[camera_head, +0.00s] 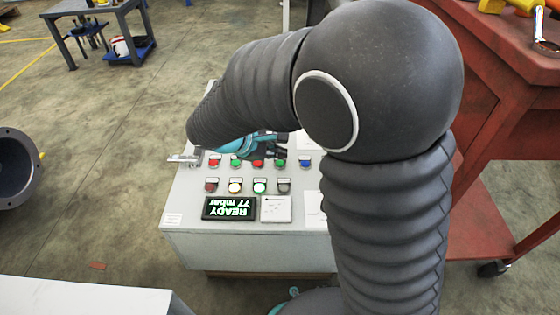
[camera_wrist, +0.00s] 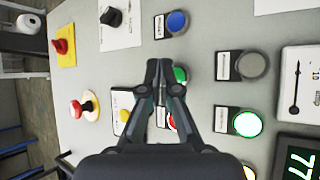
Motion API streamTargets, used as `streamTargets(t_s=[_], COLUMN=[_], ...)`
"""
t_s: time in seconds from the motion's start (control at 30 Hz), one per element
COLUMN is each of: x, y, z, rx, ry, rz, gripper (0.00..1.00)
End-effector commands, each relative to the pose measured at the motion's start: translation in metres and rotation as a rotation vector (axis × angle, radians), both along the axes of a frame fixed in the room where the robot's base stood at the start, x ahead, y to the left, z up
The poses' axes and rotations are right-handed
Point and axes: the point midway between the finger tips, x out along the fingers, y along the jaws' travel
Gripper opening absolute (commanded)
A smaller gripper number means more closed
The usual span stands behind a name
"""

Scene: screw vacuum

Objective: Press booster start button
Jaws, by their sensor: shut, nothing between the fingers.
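The control panel (camera_head: 180,210) is a light grey sloped box with rows of labelled coloured buttons. I cannot read which label is the booster start. My gripper (camera_wrist: 160,68) is shut and empty, its fingertips over the panel beside a green button (camera_wrist: 181,75). The fingers partly cover that button; I cannot tell if they touch it. A red button (camera_wrist: 172,121) shows between the finger links. In the head view, my gripper (camera_head: 277,152) is near the right-hand green button (camera_head: 281,162) of the upper row. A lit green button (camera_head: 259,187) is in the lower row.
A blue button (camera_wrist: 177,21), a grey button (camera_wrist: 252,65) and a black knob (camera_wrist: 111,16) surround my gripper. A red mushroom knob (camera_wrist: 76,108) sticks up at left. The display (camera_head: 230,208) reads READY 77 mbar. A red cart (camera_head: 500,140) stands at right.

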Motion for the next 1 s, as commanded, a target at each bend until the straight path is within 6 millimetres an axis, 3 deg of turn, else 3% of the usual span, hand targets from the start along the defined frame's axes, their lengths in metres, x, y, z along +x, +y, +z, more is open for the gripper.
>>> streamTargets(t_s=[0.5, 1.0], x=[0.0, 0.0], y=[0.0, 0.0], z=[0.046, 0.046], rx=[0.0, 0.0], ry=[0.0, 0.0], rz=[0.0, 0.0], gripper=[0.0, 0.0])
